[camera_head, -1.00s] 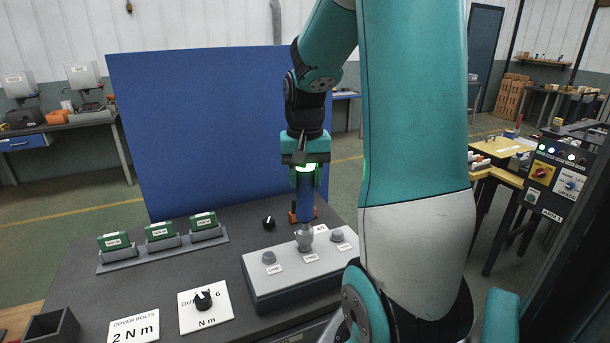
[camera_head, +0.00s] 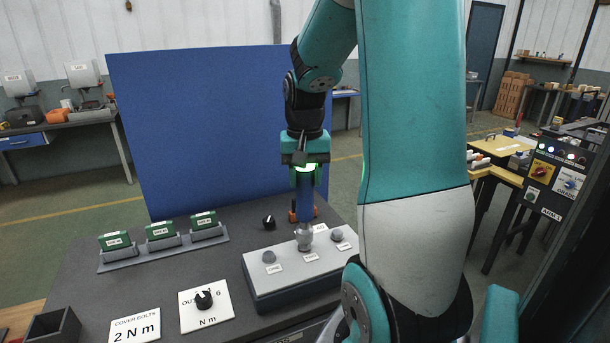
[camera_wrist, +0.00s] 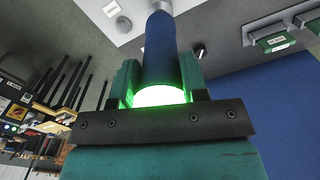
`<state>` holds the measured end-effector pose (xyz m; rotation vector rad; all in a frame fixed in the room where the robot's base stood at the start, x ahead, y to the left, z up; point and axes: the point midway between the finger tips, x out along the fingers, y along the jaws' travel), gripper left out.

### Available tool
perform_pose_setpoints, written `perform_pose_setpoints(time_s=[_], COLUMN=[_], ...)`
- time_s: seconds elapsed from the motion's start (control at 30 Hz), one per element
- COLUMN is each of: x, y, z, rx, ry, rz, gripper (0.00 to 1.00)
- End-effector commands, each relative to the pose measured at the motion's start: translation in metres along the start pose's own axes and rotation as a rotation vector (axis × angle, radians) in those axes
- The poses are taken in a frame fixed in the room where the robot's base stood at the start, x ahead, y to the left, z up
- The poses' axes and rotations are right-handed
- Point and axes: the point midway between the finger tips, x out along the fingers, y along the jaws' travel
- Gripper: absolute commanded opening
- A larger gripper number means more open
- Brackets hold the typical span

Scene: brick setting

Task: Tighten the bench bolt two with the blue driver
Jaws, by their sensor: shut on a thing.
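My gripper (camera_head: 306,168) is shut on the blue driver (camera_head: 305,200) and holds it upright, tip down. The driver's silver lower end (camera_head: 304,237) is over the middle bolt of the grey bolt block (camera_head: 265,297), hiding that bolt. I cannot tell whether it is seated on it. One bolt (camera_head: 269,257) shows to its left and one (camera_head: 336,235) to its right, each with a small label too small to read. In the wrist view the blue driver (camera_wrist: 158,55) stands between the two fingers, with a green glow at its base.
Green cards in a grey rack (camera_head: 170,255) stand at the left. A black knob (camera_head: 204,299) sits on a white plate, beside a "COVER BOLTS 2 N m" sign (camera_head: 135,328). A blue panel (camera_head: 200,130) closes the back.

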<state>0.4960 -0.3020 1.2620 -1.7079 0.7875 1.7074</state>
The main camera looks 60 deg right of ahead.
Motion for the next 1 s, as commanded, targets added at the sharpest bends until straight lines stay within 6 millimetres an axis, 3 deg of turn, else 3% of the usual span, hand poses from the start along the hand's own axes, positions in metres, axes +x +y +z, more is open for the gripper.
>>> perform_pose_setpoints(time_s=[1.0], x=[0.019], y=[0.0], z=[0.0], rx=[0.0], ry=[0.0], rz=[0.0], gripper=[0.07])
